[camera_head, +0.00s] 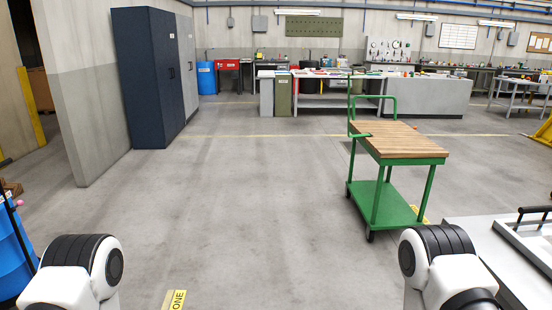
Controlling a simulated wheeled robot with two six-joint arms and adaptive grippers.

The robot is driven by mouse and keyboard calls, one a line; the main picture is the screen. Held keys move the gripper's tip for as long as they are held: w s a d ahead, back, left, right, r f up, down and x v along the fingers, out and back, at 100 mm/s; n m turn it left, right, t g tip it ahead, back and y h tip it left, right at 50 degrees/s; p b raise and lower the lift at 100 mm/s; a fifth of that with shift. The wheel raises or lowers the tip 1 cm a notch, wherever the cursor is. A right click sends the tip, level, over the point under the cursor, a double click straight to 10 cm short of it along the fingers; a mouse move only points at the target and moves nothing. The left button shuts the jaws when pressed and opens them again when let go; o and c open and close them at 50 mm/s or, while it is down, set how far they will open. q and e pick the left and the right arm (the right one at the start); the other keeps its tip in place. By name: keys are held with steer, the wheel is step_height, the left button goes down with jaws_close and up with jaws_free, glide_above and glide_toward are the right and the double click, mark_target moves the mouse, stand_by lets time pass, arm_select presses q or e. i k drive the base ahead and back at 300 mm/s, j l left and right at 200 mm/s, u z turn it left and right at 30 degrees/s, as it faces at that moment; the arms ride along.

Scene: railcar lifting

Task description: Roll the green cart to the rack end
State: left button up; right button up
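The green cart (380,203) stands on the floor right of centre. It has a slatted wooden top (400,139), a green lower shelf, and a looped green handle (376,98) at its far left side. Small dark wheels show under it. No gripper is near it in view. Only rounded white and black parts of my two arms show at the bottom left and bottom right; both grippers are out of view. I cannot tell which thing is the rack.
A grey table (480,238) with black-handled trays is close at right. A dark blue cabinet (145,80) and a wall stand at left, with a blue barrel (14,255) near the left edge. Workbenches (430,95) line the back. The middle floor is clear.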

mark_target(392, 143)
steer(key=i, duration=3.35)
steer(key=i+z, duration=0.1)
steer(key=i, duration=0.4)
steer(key=i+j+z, duration=0.1)
steer(key=i, duration=0.45)
steer(key=i+j+z, duration=0.1)
steer(key=i, duration=0.4)
steer(key=i+j+z, duration=0.1)
steer(key=i+j, duration=0.15)
steer(key=i, duration=0.25)
steer(key=i+j+z, duration=0.1)
steer(key=i, duration=0.4)
steer(key=i+j+z, duration=0.15)
steer(key=i+z, duration=0.2)
steer(key=i+j+z, duration=0.5)
steer(key=z, duration=0.15)
steer(key=i+j+z, duration=0.15)
steer(key=j+z, duration=0.2)
steer(key=i+j+z, duration=0.15)
steer(key=j+z, duration=0.2)
steer(key=j, duration=0.15)
steer(key=i+j+z, duration=0.1)
steer(key=j+z, duration=0.6)
steer(key=j, duration=0.25)
steer(key=j+z, duration=0.1)
steer(key=j, duration=0.4)
